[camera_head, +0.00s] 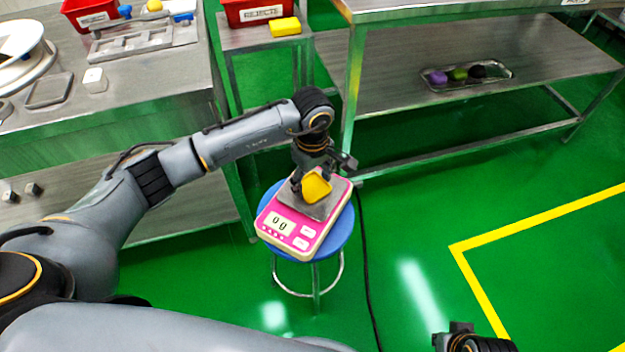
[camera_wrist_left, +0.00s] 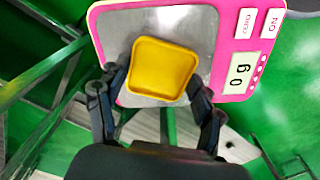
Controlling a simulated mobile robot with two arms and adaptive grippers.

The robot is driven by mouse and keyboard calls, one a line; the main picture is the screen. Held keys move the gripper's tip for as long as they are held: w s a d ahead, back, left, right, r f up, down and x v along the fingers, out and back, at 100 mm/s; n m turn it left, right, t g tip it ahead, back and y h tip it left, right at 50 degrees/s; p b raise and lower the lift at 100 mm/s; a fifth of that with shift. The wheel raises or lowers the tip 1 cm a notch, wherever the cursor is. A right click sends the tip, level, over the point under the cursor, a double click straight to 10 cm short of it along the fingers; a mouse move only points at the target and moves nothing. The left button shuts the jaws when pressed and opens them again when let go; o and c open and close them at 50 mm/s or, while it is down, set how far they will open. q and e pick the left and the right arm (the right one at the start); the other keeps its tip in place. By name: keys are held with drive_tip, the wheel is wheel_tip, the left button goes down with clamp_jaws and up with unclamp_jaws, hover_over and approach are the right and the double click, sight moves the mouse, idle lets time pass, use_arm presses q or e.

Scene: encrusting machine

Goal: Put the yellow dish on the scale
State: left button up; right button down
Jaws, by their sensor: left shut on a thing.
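The yellow dish (camera_head: 316,187) is held over the steel plate of the pink and white scale (camera_head: 293,233). The scale sits on a round blue stool (camera_head: 340,235). My left gripper (camera_head: 312,180) is shut on the dish. In the left wrist view the dish (camera_wrist_left: 160,69) lies between the two black fingers (camera_wrist_left: 155,95), in front of the scale's plate (camera_wrist_left: 122,30). The scale's display (camera_wrist_left: 240,71) reads 0 g. I cannot tell whether the dish touches the plate. Part of my right gripper (camera_head: 462,335) shows at the bottom edge; its fingers are not clear.
A steel table (camera_head: 185,75) stands at the left. A small stand (camera_head: 245,45) holds a red REJECTS bin (camera_head: 255,12) and a yellow block (camera_head: 285,26). A steel shelf unit (camera_head: 540,50) at the back right holds a tray (camera_head: 506,70) of coloured pieces. A black cable (camera_head: 365,270) runs along the floor.

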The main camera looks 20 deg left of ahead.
use_arm(q)
drive_tip(key=o, duration=1.3)
drive_tip(key=shift+c, duration=0.2)
